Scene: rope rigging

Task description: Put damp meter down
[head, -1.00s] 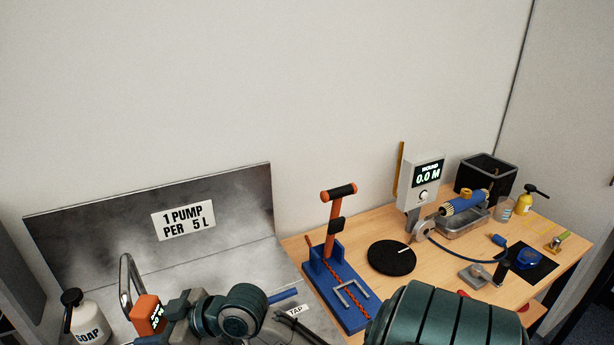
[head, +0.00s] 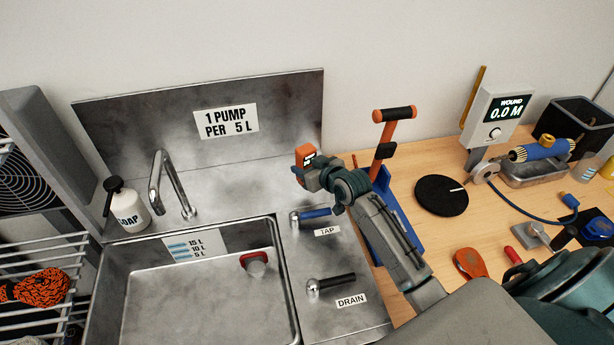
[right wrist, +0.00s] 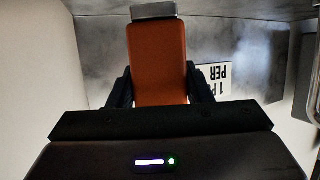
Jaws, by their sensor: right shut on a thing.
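The damp meter (head: 304,156) is a small orange block with a dark display, seen at the back right of the sink unit in the head view. My right gripper (head: 311,170) is shut on it. In the right wrist view the meter's orange body (right wrist: 157,65), with a grey end, sits between the two dark fingers (right wrist: 158,88). It is in front of the steel back panel, beyond the tap lever. I cannot tell whether it touches the steel counter. My left gripper is not in view.
A steel sink (head: 210,300) with a faucet (head: 170,182) and soap bottle (head: 126,207) lies left. Blue tap lever (head: 310,216) and black drain lever (head: 330,284) stand below the meter.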

